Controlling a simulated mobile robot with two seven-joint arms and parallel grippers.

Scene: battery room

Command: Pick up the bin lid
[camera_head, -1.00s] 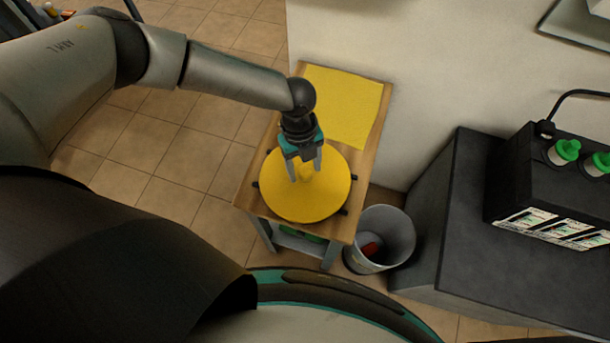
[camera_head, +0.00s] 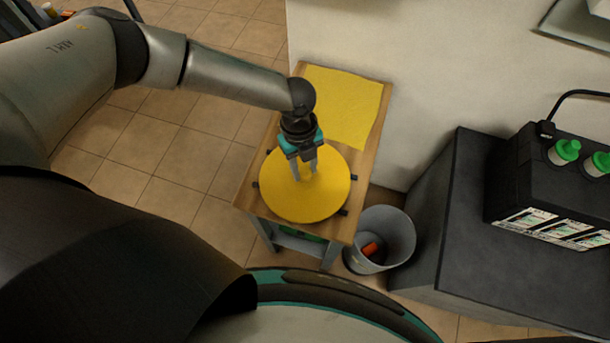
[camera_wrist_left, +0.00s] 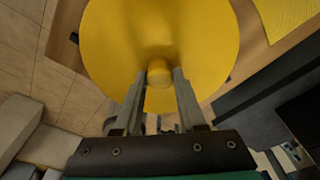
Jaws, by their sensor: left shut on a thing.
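The bin lid (camera_head: 322,197) is a round yellow disc lying on a small wooden table, with dark stubs showing around its edge. It also fills the upper part of the left wrist view (camera_wrist_left: 205,40), where its raised knob (camera_wrist_left: 159,73) sits between the fingertips. My left gripper (camera_head: 305,176) comes down from above at the lid's middle and is shut on the knob. The fingers also show in the left wrist view (camera_wrist_left: 160,88). The bin (camera_head: 392,232), a grey round bucket, stands open on the floor right of the table with an orange-red object (camera_head: 371,249) inside. My right gripper is not in view.
The wooden table (camera_head: 243,192) has a yellow sheet (camera_head: 343,105) at its back. A dark cabinet (camera_head: 440,220) beside the bin carries a black battery unit (camera_head: 540,190) with green caps. A wall stands behind. Tiled floor (camera_head: 150,150) is open to the left.

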